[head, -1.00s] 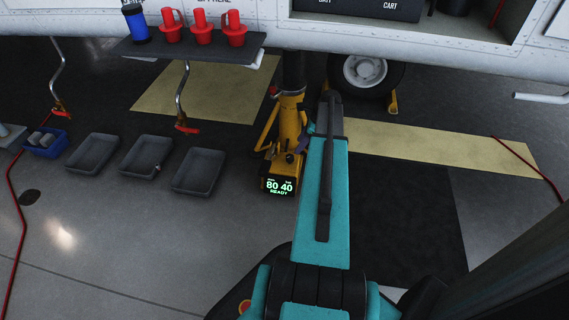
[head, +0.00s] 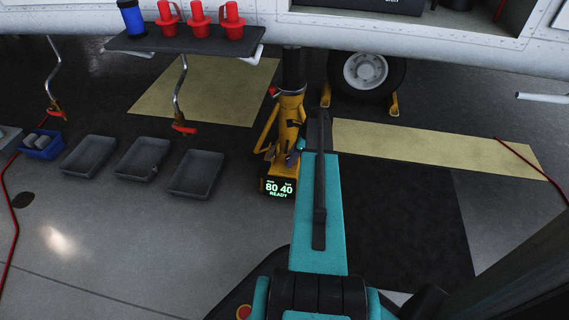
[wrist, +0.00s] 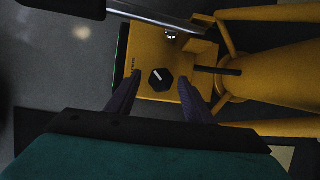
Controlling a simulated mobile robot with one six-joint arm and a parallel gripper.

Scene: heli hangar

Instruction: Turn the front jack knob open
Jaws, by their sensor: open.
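The yellow front jack (head: 291,115) stands under the aircraft belly in the head view, with a lit display (head: 279,188) reading 80, 40 and READY. In the wrist view the jack's yellow top plate (wrist: 150,50) fills the middle. A black knob with a white mark (wrist: 161,79) sits on it. My gripper (wrist: 160,88) is open, with one finger to the left of the knob and one to the right, both apart from it. In the head view my arm hides part of the jack, and the knob cannot be made out there.
Grey trays (head: 196,174) and a blue bin (head: 42,145) lie on the floor at left. A shelf (head: 185,40) with red plugs (head: 200,15) is above them. A wheel (head: 366,70) with yellow chocks stands behind my arm. Red hoses lie at both sides.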

